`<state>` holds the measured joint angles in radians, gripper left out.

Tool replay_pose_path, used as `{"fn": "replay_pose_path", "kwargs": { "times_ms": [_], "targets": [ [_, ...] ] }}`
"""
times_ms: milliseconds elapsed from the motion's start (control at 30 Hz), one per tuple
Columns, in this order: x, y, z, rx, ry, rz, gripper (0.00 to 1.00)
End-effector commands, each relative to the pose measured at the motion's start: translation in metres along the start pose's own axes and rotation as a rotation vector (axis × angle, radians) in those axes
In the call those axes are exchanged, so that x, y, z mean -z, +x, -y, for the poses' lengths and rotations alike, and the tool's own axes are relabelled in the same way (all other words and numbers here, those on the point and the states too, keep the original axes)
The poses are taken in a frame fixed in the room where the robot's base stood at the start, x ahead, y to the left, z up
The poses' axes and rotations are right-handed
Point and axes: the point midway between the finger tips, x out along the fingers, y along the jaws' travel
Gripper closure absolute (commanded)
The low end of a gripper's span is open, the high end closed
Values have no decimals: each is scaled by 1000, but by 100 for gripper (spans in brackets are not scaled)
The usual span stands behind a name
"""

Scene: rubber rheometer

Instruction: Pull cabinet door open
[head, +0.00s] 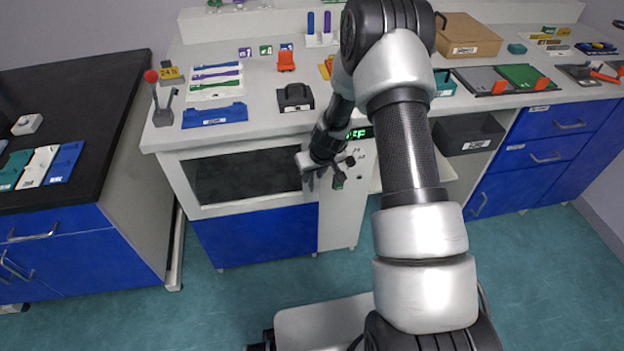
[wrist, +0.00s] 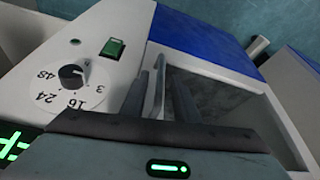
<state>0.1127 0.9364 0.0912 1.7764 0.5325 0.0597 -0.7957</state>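The cabinet door (head: 245,177) has a dark window in a pale frame and looks closed, flush with the white front under the worktop. It also shows in the wrist view (wrist: 212,92). Its upright pale handle (wrist: 158,88) stands near the door's edge, beside the control panel. My gripper (head: 322,180) is at that edge, with its lower part partly hidden by my wrist. In the wrist view my gripper (wrist: 160,98) has its fingers apart, one on each side of the handle, with small gaps visible; contact cannot be made out.
The control panel beside the door carries a dial (wrist: 72,76), a green switch (wrist: 113,48) and a lit green display (head: 360,133). A black-topped bench (head: 95,110) stands at left. Blue drawers (head: 560,120) are at right. The floor (head: 270,285) before the door is clear.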

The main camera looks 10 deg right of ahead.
Motion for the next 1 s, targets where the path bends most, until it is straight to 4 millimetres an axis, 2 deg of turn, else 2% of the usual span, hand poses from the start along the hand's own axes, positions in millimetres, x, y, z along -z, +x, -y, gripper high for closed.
{"fn": "replay_pose_path", "kwargs": {
  "times_ms": [33,200,533,567,700,733,1000],
  "targets": [
    [-1,9,0,0,0,1,72],
    [0,24,0,0,2,0,72],
    [0,27,0,0,1,0,72],
    [0,27,0,0,1,0,74],
    [0,27,0,0,1,0,97],
    [0,27,0,0,1,0,100],
    [-1,27,0,-1,3,0,100]
  ]
}}
